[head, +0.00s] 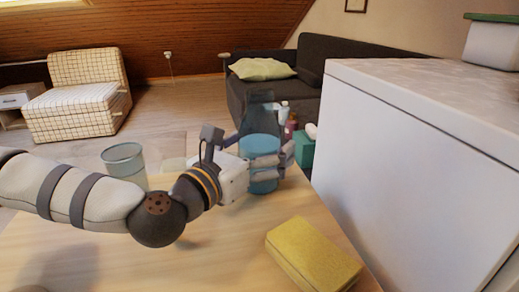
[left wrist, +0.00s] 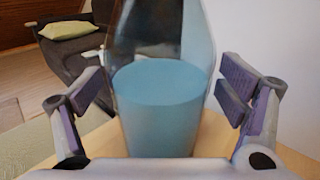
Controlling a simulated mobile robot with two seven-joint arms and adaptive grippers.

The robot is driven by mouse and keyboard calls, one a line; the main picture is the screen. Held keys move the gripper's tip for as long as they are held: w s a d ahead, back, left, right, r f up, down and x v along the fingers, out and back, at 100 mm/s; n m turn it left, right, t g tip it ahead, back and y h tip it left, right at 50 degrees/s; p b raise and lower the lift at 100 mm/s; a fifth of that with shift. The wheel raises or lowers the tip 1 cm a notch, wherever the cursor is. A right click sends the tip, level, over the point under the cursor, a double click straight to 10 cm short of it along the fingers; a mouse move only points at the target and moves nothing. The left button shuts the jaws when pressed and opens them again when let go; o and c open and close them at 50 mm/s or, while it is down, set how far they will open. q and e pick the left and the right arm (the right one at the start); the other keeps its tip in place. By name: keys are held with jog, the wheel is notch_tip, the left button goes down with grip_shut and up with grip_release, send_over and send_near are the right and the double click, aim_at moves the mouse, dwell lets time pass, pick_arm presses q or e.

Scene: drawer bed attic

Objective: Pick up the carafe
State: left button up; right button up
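The carafe (head: 260,165) is clear glass with a narrower neck and blue liquid in its lower part. It stands upright on the wooden table (head: 215,245). My left gripper (head: 272,158) reaches it from the left. In the left wrist view the carafe (left wrist: 160,105) fills the middle between the two open fingers of my left gripper (left wrist: 165,85). A narrow gap shows on each side, so the fingers do not look closed on it. The carafe's base is hidden by the gripper body in the left wrist view. My right gripper is not in view.
A drinking glass (head: 125,163) stands behind my left arm. A yellow sponge-like block (head: 312,255) lies at the front right of the table. Small bottles (head: 290,125) and a green box (head: 304,150) are just right of the carafe. A white cabinet (head: 405,165) bounds the right side.

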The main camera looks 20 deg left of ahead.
pick_arm(q)
jog(key=c, duration=1.3)
jog(key=shift+c, duration=0.2)
